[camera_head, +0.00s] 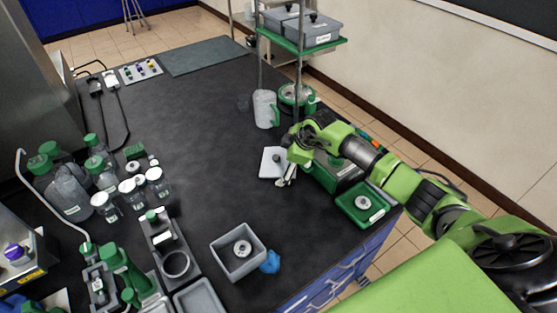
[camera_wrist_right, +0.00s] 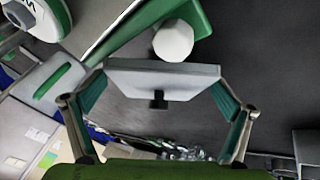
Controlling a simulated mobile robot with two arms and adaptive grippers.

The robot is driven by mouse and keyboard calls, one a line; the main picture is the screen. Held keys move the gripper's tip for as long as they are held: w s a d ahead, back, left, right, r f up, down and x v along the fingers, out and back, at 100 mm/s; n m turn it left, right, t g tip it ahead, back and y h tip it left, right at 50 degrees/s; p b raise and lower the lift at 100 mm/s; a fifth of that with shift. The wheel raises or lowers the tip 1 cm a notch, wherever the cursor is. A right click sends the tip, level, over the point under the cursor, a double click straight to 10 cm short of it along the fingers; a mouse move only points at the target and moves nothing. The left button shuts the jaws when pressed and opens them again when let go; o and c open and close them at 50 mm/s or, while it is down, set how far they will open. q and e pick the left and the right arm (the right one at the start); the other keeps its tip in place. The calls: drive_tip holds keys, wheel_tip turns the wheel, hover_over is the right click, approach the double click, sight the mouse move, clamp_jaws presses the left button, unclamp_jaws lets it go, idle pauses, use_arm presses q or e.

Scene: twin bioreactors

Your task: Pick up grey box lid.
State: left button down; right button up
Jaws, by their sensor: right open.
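A pale grey box lid (camera_head: 273,163) with a dark knob lies on the black bench top, right of its middle. My right gripper (camera_head: 289,174) is close beside the lid's right side, low over the bench. In the right wrist view the lid (camera_wrist_right: 165,79) appears nearly edge-on, with its black knob towards me. It sits between the spread, open fingers of my right gripper (camera_wrist_right: 159,98). I cannot tell whether either finger touches it. An open grey box (camera_head: 217,246) without a lid stands near the front, with a round item inside. My left gripper is not in view.
A green tray (camera_head: 345,204) and green equipment stand right of the lid, under my right arm. A jug (camera_head: 265,109) and a green-shelved rack (camera_head: 290,44) with lidded grey boxes are behind. Bottles (camera_head: 62,192) crowd the left. The bench middle is clear.

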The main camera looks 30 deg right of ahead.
drive_tip(key=c, duration=1.2)
drive_tip(key=shift+c, duration=0.2)
